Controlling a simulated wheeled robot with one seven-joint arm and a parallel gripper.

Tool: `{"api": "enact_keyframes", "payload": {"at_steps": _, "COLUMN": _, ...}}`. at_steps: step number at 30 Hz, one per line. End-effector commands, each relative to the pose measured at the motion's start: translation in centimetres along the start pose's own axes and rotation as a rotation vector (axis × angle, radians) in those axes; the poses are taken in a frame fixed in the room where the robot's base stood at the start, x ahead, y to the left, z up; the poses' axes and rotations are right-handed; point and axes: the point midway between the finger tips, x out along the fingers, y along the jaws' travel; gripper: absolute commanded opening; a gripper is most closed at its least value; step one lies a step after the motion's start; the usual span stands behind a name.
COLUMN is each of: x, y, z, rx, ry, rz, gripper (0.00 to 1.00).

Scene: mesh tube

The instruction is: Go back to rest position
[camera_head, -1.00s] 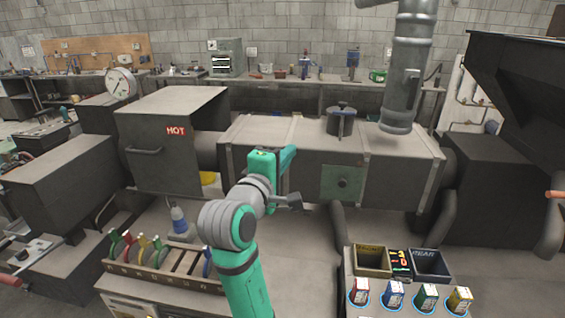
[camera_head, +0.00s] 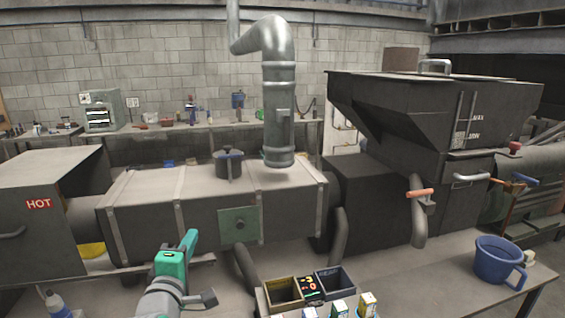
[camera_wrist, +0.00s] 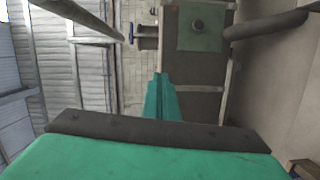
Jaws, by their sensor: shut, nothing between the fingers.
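My gripper (camera_head: 193,243) is at the lower left of the head view, on my green and grey arm. It is held up in front of the long dark horizontal drum (camera_head: 150,215), apart from it as far as I can tell. Its green fingers are shut with nothing between them. In the wrist view the closed fingers (camera_wrist: 160,98) point toward the dark drum body (camera_wrist: 200,75) and its square green plate (camera_wrist: 200,27). The same green plate (camera_head: 238,226) shows on the drum's front in the head view.
A dark box marked HOT (camera_head: 40,204) stands at left. A vertical metal pipe (camera_head: 279,110) hangs above the drum. A dark hopper (camera_head: 425,110) and a blue mug (camera_head: 498,260) are at right. Small open bins (camera_head: 285,292) and several small cartons stand at the bottom centre.

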Motion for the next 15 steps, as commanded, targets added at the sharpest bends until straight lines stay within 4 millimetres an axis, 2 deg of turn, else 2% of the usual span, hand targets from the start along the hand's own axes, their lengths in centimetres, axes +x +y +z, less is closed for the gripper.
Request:
{"api": "enact_keyframes", "payload": {"at_steps": 1, "x": -0.1, "y": -2.5, "z": 0.7, "rx": 0.022, "ry": 0.005, "rz": -0.017, "gripper": 0.0}}
{"api": "enact_keyframes", "payload": {"at_steps": 3, "x": -0.4, "y": -5.2, "z": 1.7, "rx": 0.06, "ry": 0.014, "rz": -0.028, "gripper": 0.0}}
{"api": "enact_keyframes", "payload": {"at_steps": 8, "x": -1.7, "y": -11.0, "z": 4.1, "rx": 0.155, "ry": 0.028, "rz": -0.055, "gripper": 0.0}}
{"api": "enact_keyframes", "payload": {"at_steps": 15, "x": -5.0, "y": -18.8, "z": 7.7, "rx": 0.313, "ry": 0.039, "rz": -0.095, "gripper": 0.0}}
